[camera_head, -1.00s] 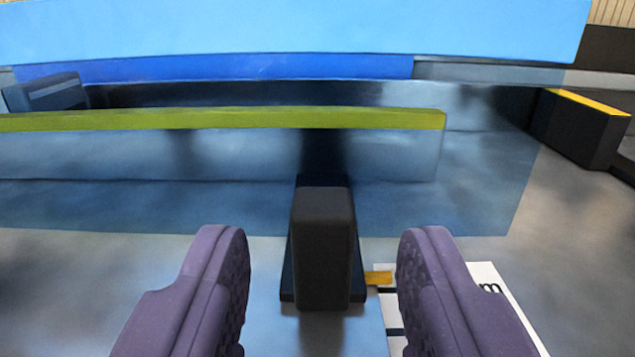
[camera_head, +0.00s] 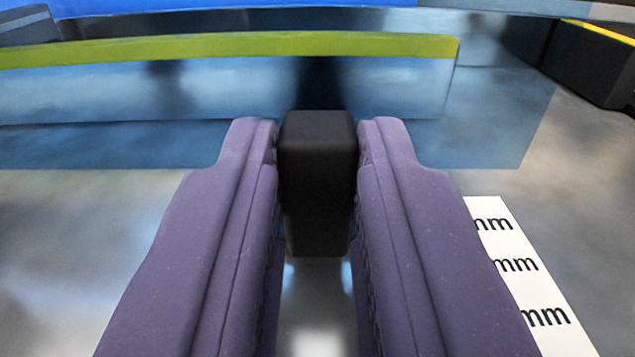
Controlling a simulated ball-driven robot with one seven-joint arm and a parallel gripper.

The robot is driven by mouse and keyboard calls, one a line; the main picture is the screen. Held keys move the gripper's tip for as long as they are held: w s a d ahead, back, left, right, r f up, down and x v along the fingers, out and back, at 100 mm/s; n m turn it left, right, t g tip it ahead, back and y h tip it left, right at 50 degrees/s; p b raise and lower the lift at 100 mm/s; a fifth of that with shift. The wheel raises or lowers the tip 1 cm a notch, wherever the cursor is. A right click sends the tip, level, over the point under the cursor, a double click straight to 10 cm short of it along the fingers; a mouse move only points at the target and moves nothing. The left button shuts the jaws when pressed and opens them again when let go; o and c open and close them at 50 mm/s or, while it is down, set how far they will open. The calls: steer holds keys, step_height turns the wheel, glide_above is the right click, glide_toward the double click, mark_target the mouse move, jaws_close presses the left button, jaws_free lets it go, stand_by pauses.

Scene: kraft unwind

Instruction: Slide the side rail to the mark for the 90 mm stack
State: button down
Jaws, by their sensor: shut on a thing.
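The side rail (camera_head: 230,46) is a long bar with a yellow-green top edge and a see-through bluish face, running across the upper part of the view. A black upright block (camera_head: 317,185) stands on its near side, in the middle of the picture. My gripper (camera_head: 318,150) has its two purple fingers shut on this block, one on each side. A white scale strip (camera_head: 535,285) with several "mm" labels lies at the right. My right finger hides its numbers and marks. The pointer beside the block is also hidden.
A blue bar (camera_head: 250,6) runs behind the rail at the top. A black block with a yellow top edge (camera_head: 575,62) stands at the upper right. The grey metal surface (camera_head: 75,240) at the left is bare.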

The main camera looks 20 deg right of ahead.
steer(key=c, duration=1)
jaws_free()
steer(key=p+v, duration=0.1)
steer(key=v, duration=0.6)
steer(key=shift+s+a+p, duration=0.15)
steer(key=shift+s+p, duration=0.2)
steer(key=shift+p, duration=0.05)
